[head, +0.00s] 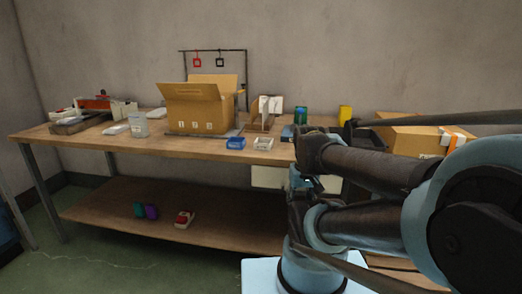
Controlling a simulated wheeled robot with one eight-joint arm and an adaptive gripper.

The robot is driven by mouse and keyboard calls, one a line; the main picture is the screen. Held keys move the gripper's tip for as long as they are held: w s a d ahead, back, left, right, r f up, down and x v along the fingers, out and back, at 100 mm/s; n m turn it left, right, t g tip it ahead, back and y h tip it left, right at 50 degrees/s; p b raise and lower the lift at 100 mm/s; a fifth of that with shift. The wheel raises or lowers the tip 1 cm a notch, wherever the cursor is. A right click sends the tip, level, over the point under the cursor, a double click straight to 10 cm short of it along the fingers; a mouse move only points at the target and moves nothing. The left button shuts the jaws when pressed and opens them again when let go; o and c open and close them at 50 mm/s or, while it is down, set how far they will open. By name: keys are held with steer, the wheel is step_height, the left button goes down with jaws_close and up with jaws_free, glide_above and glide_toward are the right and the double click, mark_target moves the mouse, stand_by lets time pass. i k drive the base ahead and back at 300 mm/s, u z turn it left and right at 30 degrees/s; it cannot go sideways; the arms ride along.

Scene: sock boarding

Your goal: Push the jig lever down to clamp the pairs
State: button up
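I cannot make out the jig lever for certain. A small stand with white cards (270,105) and a slanted brown piece is right of the open carton, and it may be the jig. A red-orange item (94,103) lies among things at the table's far left. My arm comes in from the right and bends near the table's front edge. What looks like my gripper (311,184) is a small dark and pale-blue shape just below that edge, apart from the stand. Its fingers are too small and too hidden to read. I cannot make out any sock pairs for certain.
An open carton (198,107) stands mid-table on the wooden table (180,146). Small blue (235,143) and white (263,144) boxes lie at the front edge. A black rack (246,72) rises behind. Another carton (402,140) is partly behind my arm. The lower shelf (120,215) is mostly clear.

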mark_target(300, 111)
steer(key=u, duration=0.85)
steer(key=k, duration=1.05)
steer(key=z, duration=0.8)
steer(key=i, duration=1)
steer(key=u, duration=0.05)
